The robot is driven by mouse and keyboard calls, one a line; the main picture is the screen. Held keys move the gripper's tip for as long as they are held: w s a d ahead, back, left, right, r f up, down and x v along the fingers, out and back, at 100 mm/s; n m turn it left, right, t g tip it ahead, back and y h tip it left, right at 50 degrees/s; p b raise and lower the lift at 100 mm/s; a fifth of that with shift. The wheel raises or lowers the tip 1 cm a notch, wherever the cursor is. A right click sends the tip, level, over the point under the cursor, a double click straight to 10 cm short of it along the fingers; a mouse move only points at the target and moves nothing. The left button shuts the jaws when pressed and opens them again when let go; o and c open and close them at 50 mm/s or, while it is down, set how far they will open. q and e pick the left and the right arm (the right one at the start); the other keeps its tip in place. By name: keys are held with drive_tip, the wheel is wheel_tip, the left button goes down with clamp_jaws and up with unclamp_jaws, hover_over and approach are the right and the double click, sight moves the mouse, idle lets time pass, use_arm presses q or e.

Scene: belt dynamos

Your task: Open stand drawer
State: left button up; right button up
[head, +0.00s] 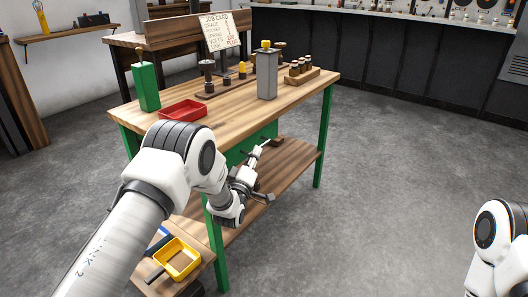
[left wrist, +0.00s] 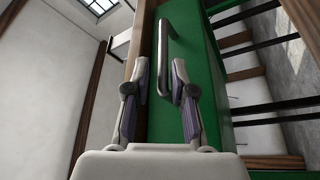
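The stand is a wooden-topped workbench (head: 225,105) with green legs. Its green drawer (head: 268,131) shows under the tabletop, partly hidden by my left arm; it looks shut. In the left wrist view the green drawer front (left wrist: 205,75) fills the middle, with a grey bar handle (left wrist: 165,32) on it. My left gripper (head: 262,172) is in front of the drawer. In the left wrist view its fingers (left wrist: 160,70) are spread, one on each side of the handle; I cannot tell whether they touch it. My right gripper is out of view.
On the bench are a red tray (head: 183,110), a green bottle-like block (head: 146,87), a grey post (head: 267,75) and a small rack (head: 299,75). A yellow tray (head: 177,258) sits low at the left. The floor to the right is clear.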

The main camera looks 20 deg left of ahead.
use_arm(q)
drive_tip(key=x, duration=0.2)
drive_tip(key=b+x, duration=0.1)
drive_tip(key=x, duration=0.1)
drive_tip(key=shift+w+f, duration=0.2)
drive_tip(key=shift+f, duration=0.1)
drive_tip(key=shift+w+r, duration=0.1)
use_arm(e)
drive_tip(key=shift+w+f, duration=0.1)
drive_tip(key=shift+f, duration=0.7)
use_arm(q)
clamp_jaws()
drive_tip(key=shift+d, duration=0.1)
